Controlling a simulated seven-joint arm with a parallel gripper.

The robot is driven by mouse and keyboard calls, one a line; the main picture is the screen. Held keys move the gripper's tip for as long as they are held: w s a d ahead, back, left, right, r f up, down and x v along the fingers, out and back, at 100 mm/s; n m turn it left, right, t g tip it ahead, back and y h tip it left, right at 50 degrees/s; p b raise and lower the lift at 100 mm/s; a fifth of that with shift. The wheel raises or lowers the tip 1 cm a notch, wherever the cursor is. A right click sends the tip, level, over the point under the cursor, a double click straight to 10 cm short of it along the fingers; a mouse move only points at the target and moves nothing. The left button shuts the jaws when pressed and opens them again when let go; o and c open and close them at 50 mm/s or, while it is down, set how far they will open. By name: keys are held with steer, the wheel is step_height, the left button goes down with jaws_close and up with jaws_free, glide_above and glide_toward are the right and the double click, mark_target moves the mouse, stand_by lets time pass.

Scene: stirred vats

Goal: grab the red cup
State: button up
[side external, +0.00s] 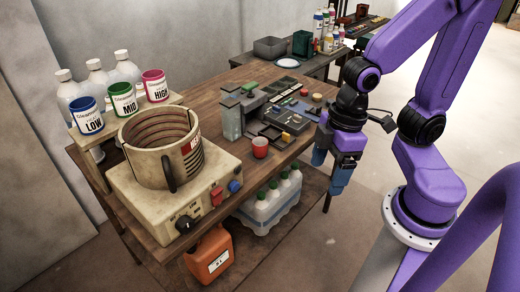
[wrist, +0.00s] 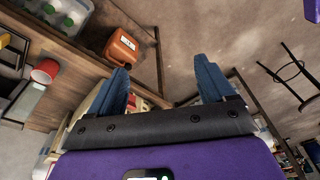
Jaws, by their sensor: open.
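A small red cup (side external: 260,147) stands upright on the wooden table near its front edge, between the vat unit and the dark trays. In the wrist view the red cup (wrist: 45,71) shows at the far left, well off to the side of the fingers. My gripper (side external: 330,172) hangs past the table's front edge, to the right of the cup and clear of it. In the wrist view my gripper (wrist: 165,82) has its two blue fingers spread apart with nothing between them.
A vat (side external: 160,148) on a control box stands left of the cup. A grey dispenser (side external: 231,120) and dark trays (side external: 287,118) stand behind and right of it. An orange container (side external: 210,253) and green-capped bottles (side external: 270,200) sit below. Bare tabletop surrounds the cup's front.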

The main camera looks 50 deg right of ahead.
steer(key=w+a+f+m+t+y, duration=0.1)
steer(key=w+a+f+m+t, duration=0.1)
steer(key=w, duration=0.3)
steer(key=w+a+f+m+t+y, duration=0.1)
steer(key=w+a+f+m, duration=0.15)
steer(key=w, duration=0.35)
steer(key=m+t+h, duration=0.2)
steer(key=m+t, duration=0.5)
steer(key=t, duration=0.1)
glide_above(266, 145)
steer(key=a, duration=0.7)
step_height(266, 145, down, 4)
steer(key=s+d+f+n, duration=0.1)
steer(key=d+f, duration=0.1)
steer(key=s+d+f+n+h, duration=0.1)
steer(key=s+d+f, duration=0.1)
steer(key=shift+s+d+f+g, duration=0.15)
steer(key=shift+f+g, duration=0.15)
steer(key=shift+f, duration=0.1)
steer(key=shift+s+d+f+m+t+h, duration=0.15)
steer(key=shift+d+m+t, duration=0.15)
steer(key=shift+d, duration=0.15)
steer(key=shift+s+d+f+m+t+h, duration=0.15)
steer(key=shift+d+m+t, duration=0.15)
steer(key=shift+d, duration=0.2)
steer(key=shift+s+d+m+t, duration=0.15)
steer(key=shift+d+m+t, duration=0.15)
steer(key=shift+d, duration=0.15)
steer(key=shift+x, duration=3.7)
steer(key=c, duration=1)
